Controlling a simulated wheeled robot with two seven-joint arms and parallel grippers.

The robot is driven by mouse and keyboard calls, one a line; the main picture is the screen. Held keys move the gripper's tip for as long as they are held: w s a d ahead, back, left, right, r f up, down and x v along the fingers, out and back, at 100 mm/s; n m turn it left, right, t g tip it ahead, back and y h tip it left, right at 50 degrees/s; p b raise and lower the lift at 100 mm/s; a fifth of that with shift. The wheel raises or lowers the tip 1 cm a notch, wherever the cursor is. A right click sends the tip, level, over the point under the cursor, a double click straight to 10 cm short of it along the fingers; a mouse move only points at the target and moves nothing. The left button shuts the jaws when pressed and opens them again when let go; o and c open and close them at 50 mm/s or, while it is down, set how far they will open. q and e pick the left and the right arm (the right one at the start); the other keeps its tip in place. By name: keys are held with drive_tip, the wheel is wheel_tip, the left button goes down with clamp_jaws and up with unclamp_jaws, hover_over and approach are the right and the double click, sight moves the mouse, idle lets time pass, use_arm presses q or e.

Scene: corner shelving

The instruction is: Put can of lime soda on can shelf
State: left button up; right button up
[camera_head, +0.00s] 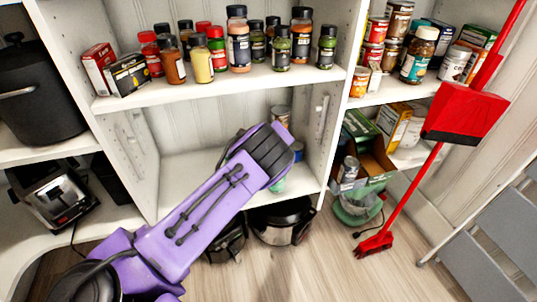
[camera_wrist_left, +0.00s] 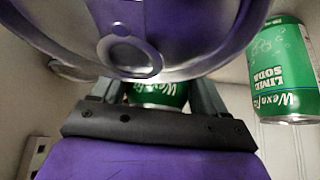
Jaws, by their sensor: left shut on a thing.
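My left gripper (camera_wrist_left: 155,96) is shut on a green can (camera_wrist_left: 158,97) in the left wrist view. Only part of its label shows, and my wrist hides much of it. A second green can, labelled lime soda (camera_wrist_left: 284,72), stands beside it, apart from the fingers, at the right of that view. In the head view my purple left arm reaches into the lower middle shelf (camera_head: 182,180), and its wrist hides the fingers and the held can. A bit of green (camera_head: 277,186) shows below the wrist. My right gripper is not in view.
A can (camera_head: 281,117) stands behind my wrist, near the white upright divider (camera_head: 322,130). Spice jars (camera_head: 238,40) fill the shelf above. The left part of the lower shelf is clear.

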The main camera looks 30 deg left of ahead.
use_arm(q)
drive_tip(key=o, duration=1.3)
drive_tip(key=shift+f, duration=0.1)
drive_tip(key=shift+o, duration=0.2)
drive_tip(key=p+v, duration=0.2)
drive_tip(key=v, duration=1)
